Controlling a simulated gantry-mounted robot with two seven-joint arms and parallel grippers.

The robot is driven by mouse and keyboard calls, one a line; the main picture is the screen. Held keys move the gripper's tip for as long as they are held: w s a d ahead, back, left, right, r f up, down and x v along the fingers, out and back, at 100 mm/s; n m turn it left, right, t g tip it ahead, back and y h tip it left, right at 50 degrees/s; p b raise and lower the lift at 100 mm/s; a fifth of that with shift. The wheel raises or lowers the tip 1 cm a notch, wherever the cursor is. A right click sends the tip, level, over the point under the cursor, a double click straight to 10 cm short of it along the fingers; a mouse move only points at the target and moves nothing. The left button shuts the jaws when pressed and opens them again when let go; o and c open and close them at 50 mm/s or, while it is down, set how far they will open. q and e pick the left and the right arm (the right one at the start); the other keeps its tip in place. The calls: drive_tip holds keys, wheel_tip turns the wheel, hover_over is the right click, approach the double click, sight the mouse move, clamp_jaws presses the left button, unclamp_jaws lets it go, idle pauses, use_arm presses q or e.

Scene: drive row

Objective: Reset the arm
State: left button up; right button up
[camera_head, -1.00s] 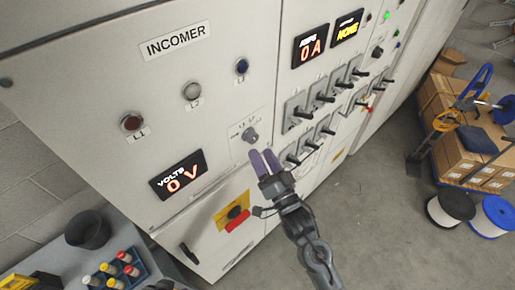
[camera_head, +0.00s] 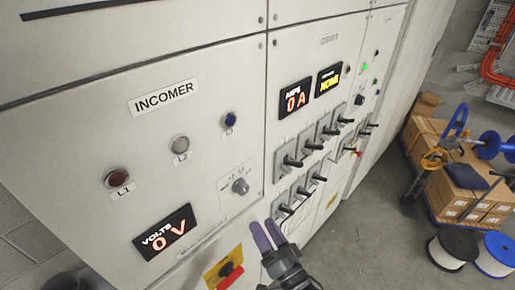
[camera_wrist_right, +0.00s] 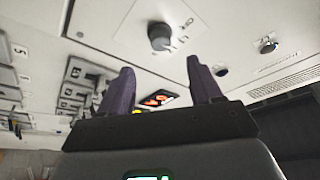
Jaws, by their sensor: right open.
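My right gripper (camera_head: 262,225) is open and empty, its two purple fingers pointing up at the front of the grey switchgear panel (camera_head: 215,75). In the head view its tips are just below and right of the grey selector knob (camera_head: 240,186). In the right wrist view the gripper (camera_wrist_right: 160,66) has its fingers apart, with the dark round knob (camera_wrist_right: 159,37) seen above and between the tips. No contact with the knob shows. My left gripper is not in view.
Rows of toggle handles (camera_head: 291,161) stick out right of the knob. Boxes on a pallet (camera_head: 455,185) and cable reels (camera_head: 447,250) stand on the floor at right.

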drive_tip(key=s+d+f+n+g+h+p, duration=0.1)
drive_tip(key=s+d+f+g+h+p, duration=0.1)
drive_tip(key=s+d+g, duration=0.3)
drive_tip(key=s+d+f+n+g+h+p, duration=0.2)
drive_tip(key=s+d+f+g+h, duration=0.2)
drive_tip(key=s, duration=0.8)
drive_tip(key=s+d+f+n+g+h+p, duration=0.2)
drive_tip(key=s+d+f+g, duration=0.3)
drive_tip(key=s+d, duration=0.3)
drive_tip(key=shift+s+d+g+h, duration=0.25)
drive_tip(key=shift+s+g+h, duration=0.15)
drive_tip(key=shift+g+h, duration=0.35)
